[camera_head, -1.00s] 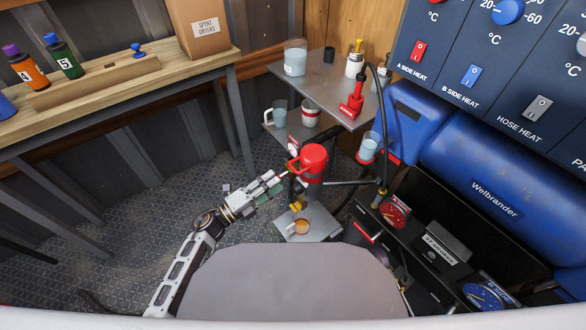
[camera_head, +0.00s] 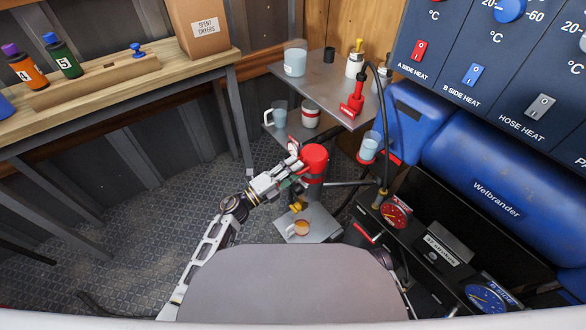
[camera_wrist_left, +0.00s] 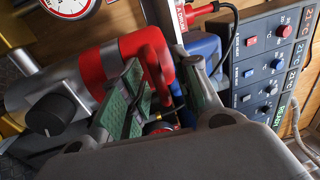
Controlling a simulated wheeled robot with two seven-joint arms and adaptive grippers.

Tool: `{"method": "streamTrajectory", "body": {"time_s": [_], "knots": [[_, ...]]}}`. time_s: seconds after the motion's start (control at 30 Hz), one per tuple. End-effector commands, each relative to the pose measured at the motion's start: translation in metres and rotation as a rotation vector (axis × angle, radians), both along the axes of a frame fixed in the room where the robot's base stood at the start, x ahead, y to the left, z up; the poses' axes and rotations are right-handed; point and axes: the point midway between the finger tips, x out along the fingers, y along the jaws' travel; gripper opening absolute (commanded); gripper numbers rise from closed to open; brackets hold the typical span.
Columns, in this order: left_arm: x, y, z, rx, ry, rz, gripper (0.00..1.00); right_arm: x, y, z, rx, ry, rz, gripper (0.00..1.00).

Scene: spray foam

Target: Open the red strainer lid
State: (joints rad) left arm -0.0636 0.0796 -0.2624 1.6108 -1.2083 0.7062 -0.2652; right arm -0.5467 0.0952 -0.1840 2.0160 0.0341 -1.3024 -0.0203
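The red strainer lid (camera_head: 314,155) caps the strainer canister beside the black machine in the head view. In the left wrist view the red lid (camera_wrist_left: 98,66) sits on a grey cylinder lying across the picture, and its curved red handle (camera_wrist_left: 152,48) reaches between my fingers. My left gripper (camera_head: 292,170) is at the lid's left side in the head view. In the wrist view the green-padded fingers of my left gripper (camera_wrist_left: 160,92) stand apart on both sides of the handle. Contact with it cannot be told. My right gripper does not show.
A grey shelf (camera_head: 325,86) with cups and bottles stands behind the lid. The black machine with a red gauge (camera_head: 394,215) and blue tanks is at right. Open floor (camera_head: 130,222) lies at left.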

Motion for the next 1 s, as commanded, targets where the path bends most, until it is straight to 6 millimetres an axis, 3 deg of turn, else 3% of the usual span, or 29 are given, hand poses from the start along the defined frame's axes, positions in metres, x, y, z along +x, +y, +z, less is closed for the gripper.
{"method": "streamTrajectory", "body": {"time_s": [0.13,0.37,1.0], "knots": [[0.0,0.0002,0.0,0.0,0.0,0.0,0.29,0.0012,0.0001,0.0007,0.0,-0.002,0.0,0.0],[-0.0001,0.0003,0.0001,0.0,0.0,0.0,0.0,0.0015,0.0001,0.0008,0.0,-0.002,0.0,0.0],[0.0042,-0.0009,0.0048,0.004,-0.002,-0.001,0.0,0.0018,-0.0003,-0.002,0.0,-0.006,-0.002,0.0]]}}
